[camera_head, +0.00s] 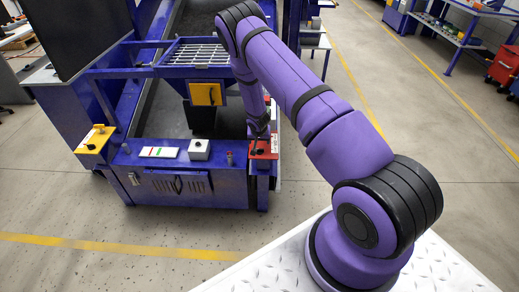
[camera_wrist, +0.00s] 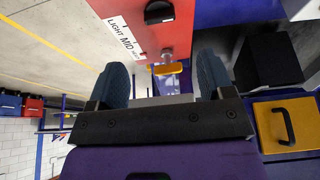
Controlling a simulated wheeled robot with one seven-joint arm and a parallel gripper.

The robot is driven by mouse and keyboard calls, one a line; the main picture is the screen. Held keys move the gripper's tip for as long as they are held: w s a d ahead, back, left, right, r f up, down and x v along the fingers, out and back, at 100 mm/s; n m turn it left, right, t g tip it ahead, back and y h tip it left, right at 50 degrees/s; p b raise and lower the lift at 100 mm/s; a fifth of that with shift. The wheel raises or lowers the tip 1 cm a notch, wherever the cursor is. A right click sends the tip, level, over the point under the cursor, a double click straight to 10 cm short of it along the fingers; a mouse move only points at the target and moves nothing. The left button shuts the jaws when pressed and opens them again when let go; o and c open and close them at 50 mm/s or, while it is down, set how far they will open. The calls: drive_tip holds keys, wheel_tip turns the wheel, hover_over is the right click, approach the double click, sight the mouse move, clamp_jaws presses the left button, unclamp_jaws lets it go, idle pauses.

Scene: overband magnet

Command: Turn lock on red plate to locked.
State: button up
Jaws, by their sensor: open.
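The red plate (camera_head: 265,149) is at the right front corner of the blue machine, partly hidden by my gripper (camera_head: 259,128) in the head view. In the wrist view the red plate (camera_wrist: 175,25) fills the top middle, with a white label reading "LIGHT MID" and a black knob (camera_wrist: 158,11) on it. A small yellow lock piece (camera_wrist: 168,68) shows at the plate's lower edge. My gripper (camera_wrist: 162,66) is open. Its two dark fingers stand apart on either side of the yellow piece in the picture; I cannot tell whether they touch it.
A yellow panel with a black handle (camera_wrist: 285,124) is at the right of the wrist view. Open floor lies in front.

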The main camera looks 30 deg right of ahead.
sight(260, 149)
drive_tip(key=x, duration=1)
drive_tip(key=shift+f, duration=0.25)
drive_tip(key=c, duration=0.9)
